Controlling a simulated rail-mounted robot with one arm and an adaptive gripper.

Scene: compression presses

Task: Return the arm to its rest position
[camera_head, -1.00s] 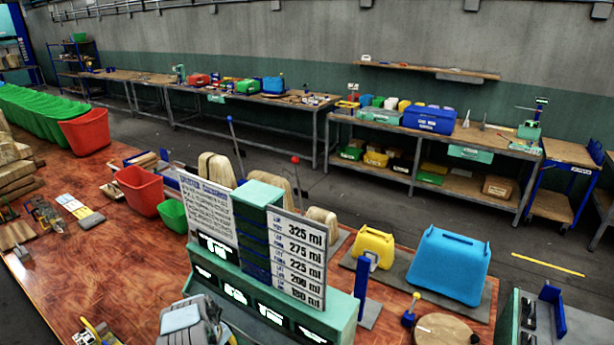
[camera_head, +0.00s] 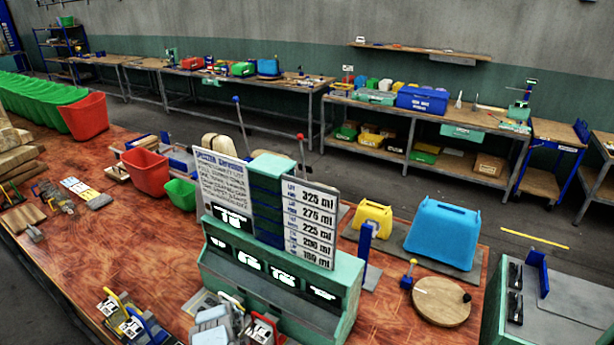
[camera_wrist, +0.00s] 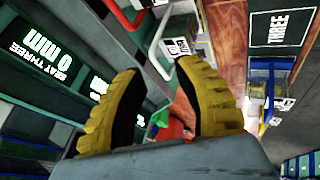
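My gripper (camera_wrist: 158,70) shows in the wrist view as two ribbed yellow fingers with dark inner faces. The fingers stand apart with nothing held between them. A green panel with lit displays (camera_wrist: 45,65), one reading SEAT THREE and 0 mm, fills the left side of that view. My gripper cannot be clearly made out in the head view.
The green press console (camera_head: 280,285) with its sign boards stands on the reddish wooden table (camera_head: 110,245). Clamp-like devices (camera_head: 130,320) sit at the front edge. The table's left middle is clear.

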